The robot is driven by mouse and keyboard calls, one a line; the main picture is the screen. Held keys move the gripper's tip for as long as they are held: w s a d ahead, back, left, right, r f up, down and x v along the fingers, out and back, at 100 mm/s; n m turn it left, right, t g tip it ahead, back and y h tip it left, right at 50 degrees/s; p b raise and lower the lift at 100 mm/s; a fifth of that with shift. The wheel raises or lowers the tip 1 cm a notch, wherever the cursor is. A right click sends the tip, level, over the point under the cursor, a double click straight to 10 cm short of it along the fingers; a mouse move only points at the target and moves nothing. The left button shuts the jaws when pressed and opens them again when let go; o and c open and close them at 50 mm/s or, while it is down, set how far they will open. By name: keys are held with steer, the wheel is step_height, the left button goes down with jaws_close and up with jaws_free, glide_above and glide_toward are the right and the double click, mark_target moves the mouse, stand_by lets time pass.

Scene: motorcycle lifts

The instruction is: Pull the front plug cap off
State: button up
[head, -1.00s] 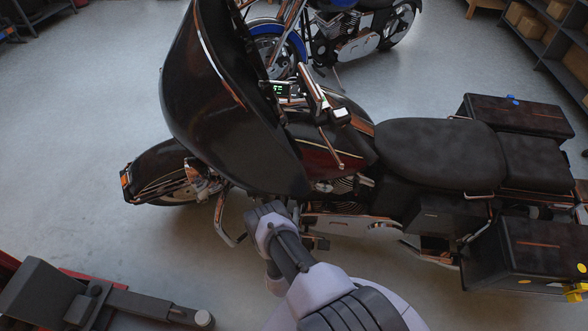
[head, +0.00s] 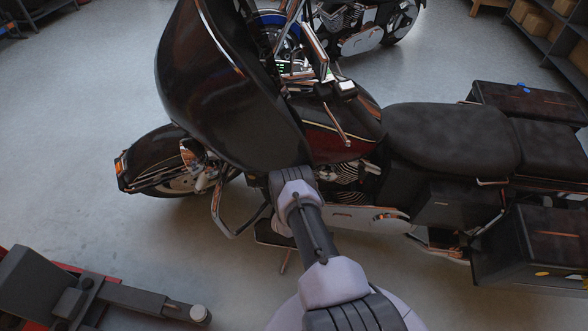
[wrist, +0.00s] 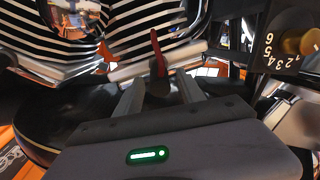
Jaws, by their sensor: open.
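The motorcycle (head: 340,145) stands side-on in the head view, and my arm reaches to its engine (head: 348,178). My gripper (wrist: 158,84) is open in the wrist view, with one finger on each side of a dark plug cap (wrist: 158,90). A red lead (wrist: 158,52) rises from the cap. The fingers partly frame the cap; whether they touch it I cannot tell. Striped-looking cooling fins (wrist: 150,25) of the engine cylinders stand right behind. In the head view the fingers and the cap are hidden by my arm and the bike.
A numbered dial plate (wrist: 285,45) with a brass knob (wrist: 300,42) sits close on the right in the wrist view. A dark round cover (wrist: 45,115) lies to the left. A lift part (head: 100,295) stands on the floor at lower left, and a second motorcycle (head: 360,25) is behind.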

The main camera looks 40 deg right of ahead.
steer(key=shift+c, duration=0.5)
jaws_close()
